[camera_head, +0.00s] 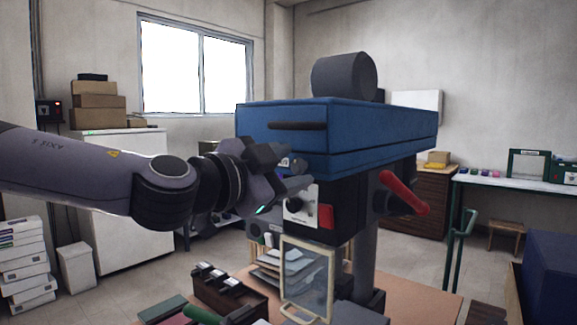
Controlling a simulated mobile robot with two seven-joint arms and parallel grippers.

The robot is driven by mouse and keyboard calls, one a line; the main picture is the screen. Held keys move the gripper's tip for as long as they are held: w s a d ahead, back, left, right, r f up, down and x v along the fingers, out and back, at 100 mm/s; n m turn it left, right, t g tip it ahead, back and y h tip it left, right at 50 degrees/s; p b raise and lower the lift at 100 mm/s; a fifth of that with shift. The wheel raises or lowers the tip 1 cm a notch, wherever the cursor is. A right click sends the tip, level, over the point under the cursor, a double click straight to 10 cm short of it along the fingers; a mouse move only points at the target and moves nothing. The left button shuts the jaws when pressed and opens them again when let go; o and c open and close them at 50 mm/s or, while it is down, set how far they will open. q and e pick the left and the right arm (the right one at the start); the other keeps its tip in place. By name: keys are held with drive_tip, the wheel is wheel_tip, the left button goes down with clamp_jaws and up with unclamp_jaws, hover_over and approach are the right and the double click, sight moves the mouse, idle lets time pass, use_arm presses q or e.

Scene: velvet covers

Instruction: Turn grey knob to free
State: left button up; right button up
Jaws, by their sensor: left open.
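A blue-topped machine (340,130) stands at the centre on a dark column. Its front carries a white panel (303,192) with a dark grey knob (296,205), and a red patch shows beside the knob. A smaller round grey part (299,165) sits higher up, under the blue top. Which way the knob's pointer faces is too small to tell. My left gripper (281,197) is open and comes in from the left, its fingers close in front of the panel and partly covering it. I cannot tell whether it touches the knob. My right gripper is out of view.
A red lever (405,192) sticks out on the machine's right side. A clear framed guard (306,280) hangs below the panel. The workbench (415,301) holds papers and a dark tray (228,292) with small items. A green-edged table (510,186) stands right.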

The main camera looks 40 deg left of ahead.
use_arm(q)
drive_tip(key=shift+w, duration=0.25)
clamp_jaws()
